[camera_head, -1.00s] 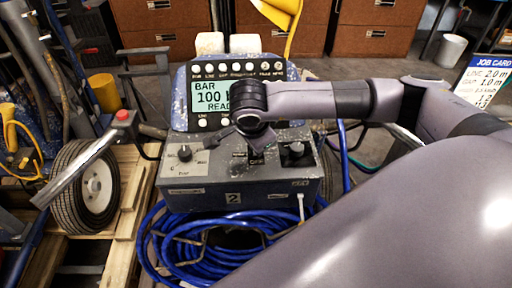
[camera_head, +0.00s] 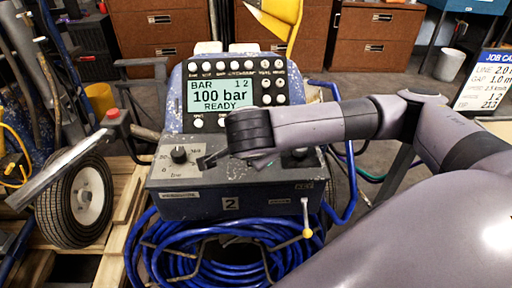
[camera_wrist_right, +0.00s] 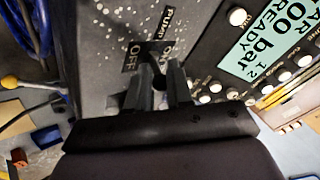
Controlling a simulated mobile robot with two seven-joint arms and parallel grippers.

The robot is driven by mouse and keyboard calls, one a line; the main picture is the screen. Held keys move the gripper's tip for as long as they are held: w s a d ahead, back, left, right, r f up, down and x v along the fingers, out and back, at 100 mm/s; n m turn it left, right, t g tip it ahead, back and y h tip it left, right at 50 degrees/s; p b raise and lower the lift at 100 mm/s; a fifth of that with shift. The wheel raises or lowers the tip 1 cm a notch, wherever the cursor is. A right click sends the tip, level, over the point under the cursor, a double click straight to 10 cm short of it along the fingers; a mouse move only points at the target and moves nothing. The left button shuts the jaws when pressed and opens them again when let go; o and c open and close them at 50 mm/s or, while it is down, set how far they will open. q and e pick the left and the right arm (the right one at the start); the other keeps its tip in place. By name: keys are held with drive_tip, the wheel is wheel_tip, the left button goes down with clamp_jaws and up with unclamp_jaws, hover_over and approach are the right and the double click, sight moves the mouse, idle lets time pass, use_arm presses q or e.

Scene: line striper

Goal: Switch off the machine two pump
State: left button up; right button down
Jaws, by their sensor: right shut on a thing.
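The machine marked 2 (camera_head: 230,203) stands in the middle of the head view. Its display (camera_head: 224,102) reads 100 bar, READY. My right gripper (camera_head: 234,162) is over the middle of the sloped front panel, between two black knobs; the arm hides much of this area. In the right wrist view the gripper (camera_wrist_right: 160,88) is shut on the small dark pump switch (camera_wrist_right: 158,72), by a PUMP label (camera_wrist_right: 167,22). An OFF label (camera_wrist_right: 136,56) and a partly covered ON label lie beside it. I cannot tell which way the switch points. My left gripper is out of view.
A left knob (camera_head: 179,154) and a right knob sit on the panel. A yellow-tipped lever (camera_head: 307,233) hangs at its front right. Blue hose (camera_head: 200,250) coils below. A bar with a red button (camera_head: 112,113) juts out at left. A job card (camera_head: 487,80) stands at right.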

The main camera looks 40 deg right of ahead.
drive_tip(key=shift+w+r, duration=0.1)
drive_tip(key=c, duration=1.1)
unclamp_jaws()
